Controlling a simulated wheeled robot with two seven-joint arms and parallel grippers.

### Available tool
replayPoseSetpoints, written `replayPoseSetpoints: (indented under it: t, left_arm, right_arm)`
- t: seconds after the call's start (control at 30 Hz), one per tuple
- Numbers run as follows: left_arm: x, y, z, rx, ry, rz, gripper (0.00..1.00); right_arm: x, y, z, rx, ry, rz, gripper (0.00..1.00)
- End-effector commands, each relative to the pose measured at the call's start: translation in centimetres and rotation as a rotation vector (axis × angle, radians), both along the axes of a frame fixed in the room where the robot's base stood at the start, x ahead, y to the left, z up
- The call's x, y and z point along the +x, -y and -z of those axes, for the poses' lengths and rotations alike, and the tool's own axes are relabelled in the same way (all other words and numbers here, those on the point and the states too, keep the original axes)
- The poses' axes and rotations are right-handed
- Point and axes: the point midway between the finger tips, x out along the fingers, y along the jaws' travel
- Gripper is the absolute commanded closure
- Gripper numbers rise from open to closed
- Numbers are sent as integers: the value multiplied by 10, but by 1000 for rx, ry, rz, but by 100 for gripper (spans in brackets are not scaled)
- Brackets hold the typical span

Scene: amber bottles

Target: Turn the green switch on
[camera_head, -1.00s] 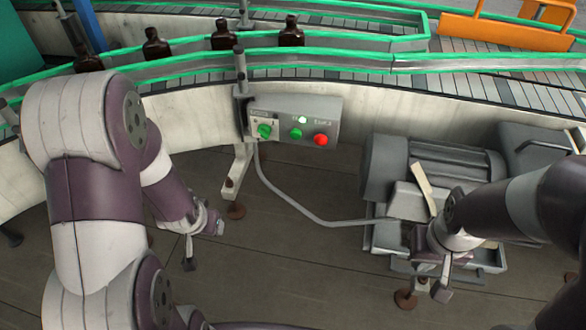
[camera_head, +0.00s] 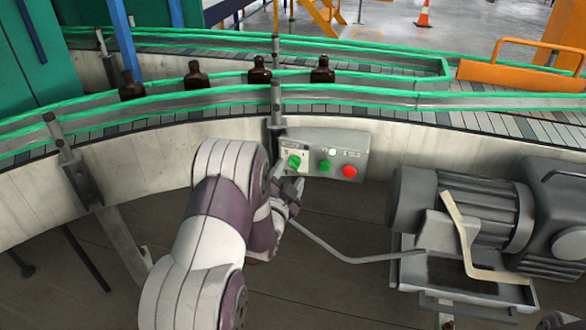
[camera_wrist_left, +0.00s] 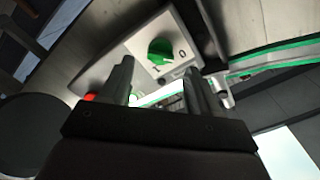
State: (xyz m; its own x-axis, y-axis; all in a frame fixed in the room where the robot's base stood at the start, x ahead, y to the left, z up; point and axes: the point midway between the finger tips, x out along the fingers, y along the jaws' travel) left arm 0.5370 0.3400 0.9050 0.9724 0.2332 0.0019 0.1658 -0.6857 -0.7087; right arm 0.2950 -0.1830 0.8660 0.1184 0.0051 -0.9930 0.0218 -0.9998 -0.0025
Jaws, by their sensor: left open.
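The green switch (camera_head: 294,162) is a rotary knob on a white plate at the left end of a grey control box (camera_head: 313,139). It also shows in the left wrist view (camera_wrist_left: 160,51), with a 0 mark beside it; I cannot tell surely which mark it points to. My left gripper (camera_head: 289,190) is just below the switch, close to the box. In the left wrist view its two fingers (camera_wrist_left: 157,78) are apart with nothing between them, and the knob appears beyond the gap. My right gripper is out of view.
The box also carries a green button (camera_head: 326,166), a red button (camera_head: 349,171) and a lit lamp (camera_head: 332,152). A grey motor (camera_head: 460,205) stands to the right. Behind the box runs a green-railed conveyor with several amber bottles (camera_head: 259,77).

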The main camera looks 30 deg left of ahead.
Motion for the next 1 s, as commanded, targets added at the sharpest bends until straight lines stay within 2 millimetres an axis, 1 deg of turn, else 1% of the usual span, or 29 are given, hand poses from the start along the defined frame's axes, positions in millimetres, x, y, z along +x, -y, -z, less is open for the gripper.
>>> replayPoseSetpoints:
  t: [0.03, 0.1, 0.2, 0.3, 0.5, 0.53, 0.57, 0.6, 0.67, 0.7, 1.0]
  left_arm:
    - [9, -2, 0, 0, 1, 1, 38]
    - [20, -5, 0, -1, 0, 0, 38]
    - [30, -7, 0, -1, 0, 0, 38]
    - [34, -8, 0, -2, -1, 0, 38]
    - [34, -8, 0, -2, -2, -1, 38]
    - [34, -8, 0, -2, -2, -1, 45]
    - [34, -8, 0, -2, -1, 0, 54]
    - [34, -8, 0, -2, -1, 0, 67]
    - [34, -8, 0, -2, -1, 0, 87]
    - [34, -8, 0, -2, -1, 0, 94]
    - [34, -8, 2, 25, -7, 0, 94]
  right_arm:
    - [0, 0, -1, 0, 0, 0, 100]
    - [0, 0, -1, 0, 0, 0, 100]
    - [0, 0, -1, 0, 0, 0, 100]
    - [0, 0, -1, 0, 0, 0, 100]
    - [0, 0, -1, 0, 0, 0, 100]
    - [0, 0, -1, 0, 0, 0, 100]
    - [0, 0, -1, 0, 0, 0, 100]
    - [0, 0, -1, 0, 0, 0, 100]
    - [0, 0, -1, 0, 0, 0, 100]
    - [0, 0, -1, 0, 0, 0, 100]
    - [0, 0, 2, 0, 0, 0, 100]
